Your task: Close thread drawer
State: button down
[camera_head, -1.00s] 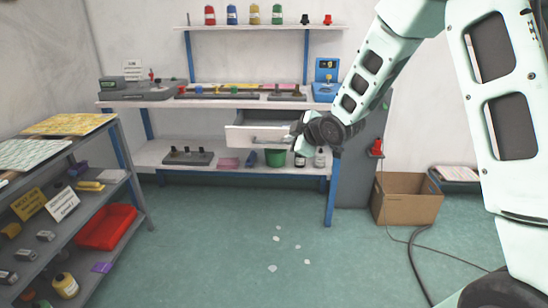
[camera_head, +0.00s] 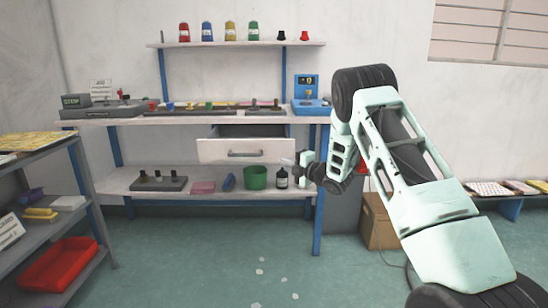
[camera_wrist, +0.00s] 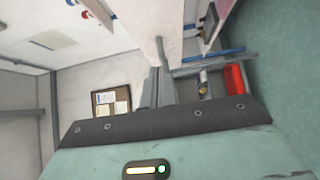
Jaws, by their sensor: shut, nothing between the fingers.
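The thread drawer (camera_head: 222,148) stands pulled out under the workbench top in the head view. In the wrist view the grey fingers (camera_wrist: 159,86) appear together, pointing up the picture. The drawer's contents are hidden.
The workbench (camera_head: 200,119) carries tools and a blue device (camera_head: 308,98). Its lower shelf holds a green pot (camera_head: 255,178) and a dark bottle (camera_head: 282,179). A grey rack (camera_head: 88,210) stands at left, a cardboard box (camera_head: 378,225) at right.

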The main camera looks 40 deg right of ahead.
aim_at(268, 152)
jog(key=w, duration=0.7)
jog(key=shift+w+d+b, duration=0.1)
jog(key=shift+d+b, duration=0.1)
jog(key=shift+b, duration=0.1)
jog(key=shift+w+d, duration=0.45)
jog(key=shift+w, duration=0.25)
